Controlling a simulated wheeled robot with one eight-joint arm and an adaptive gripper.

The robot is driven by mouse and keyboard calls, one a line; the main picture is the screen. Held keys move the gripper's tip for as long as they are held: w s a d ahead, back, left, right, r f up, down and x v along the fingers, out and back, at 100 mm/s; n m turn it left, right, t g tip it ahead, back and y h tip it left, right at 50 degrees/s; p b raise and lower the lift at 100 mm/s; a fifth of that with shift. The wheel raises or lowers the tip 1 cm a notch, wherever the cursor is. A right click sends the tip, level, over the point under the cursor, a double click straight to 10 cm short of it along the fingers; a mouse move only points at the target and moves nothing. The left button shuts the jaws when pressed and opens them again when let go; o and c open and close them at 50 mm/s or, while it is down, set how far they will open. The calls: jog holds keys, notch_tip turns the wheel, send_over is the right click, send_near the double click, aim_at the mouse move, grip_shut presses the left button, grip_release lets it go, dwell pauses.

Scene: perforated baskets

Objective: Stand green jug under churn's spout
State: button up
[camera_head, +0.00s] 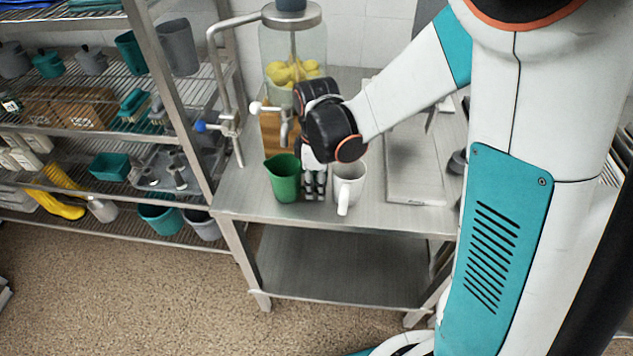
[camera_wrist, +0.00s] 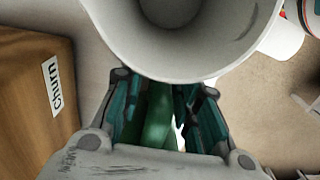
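The green jug (camera_head: 284,180) stands upright on the steel table, in front of the churn. The churn is a glass vessel with yellow fruit (camera_head: 293,72) on a wooden base (camera_head: 270,137); its "churn" label shows on the wooden base in the wrist view (camera_wrist: 33,105). Its spout (camera_head: 285,132) is above and behind the jug. My gripper (camera_head: 314,188) points down between the green jug and a white mug, against the jug's right side. Green shows between its fingers in the wrist view (camera_wrist: 160,120); whether they grip the jug's handle is unclear.
The white mug (camera_head: 348,186) stands close on the gripper's right and fills the top of the wrist view (camera_wrist: 175,60). A metal pipe tap with a blue knob (camera_head: 200,126) is left of the churn. A shallow steel tray (camera_head: 415,190) lies right; shelves stand left.

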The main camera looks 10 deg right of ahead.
dwell(0.3)
notch_tip(320, 180, up, 12)
jog(key=p, duration=0.4)
jog(key=shift+f, duration=0.1)
jog(key=shift+s+d+r, duration=0.1)
jog(key=shift+s+r, duration=0.05)
jog(key=shift+r, duration=0.35)
jog(key=s+d+r+m+t, duration=0.3)
jog(key=s+r+m, duration=0.1)
jog(key=s+m, duration=0.3)
jog(key=s+d+r+m+t, duration=0.4)
jog(key=s+r+m, duration=0.1)
jog(key=s+m, duration=0.2)
jog(key=shift+d, duration=0.15)
jog(key=shift+s, duration=0.1)
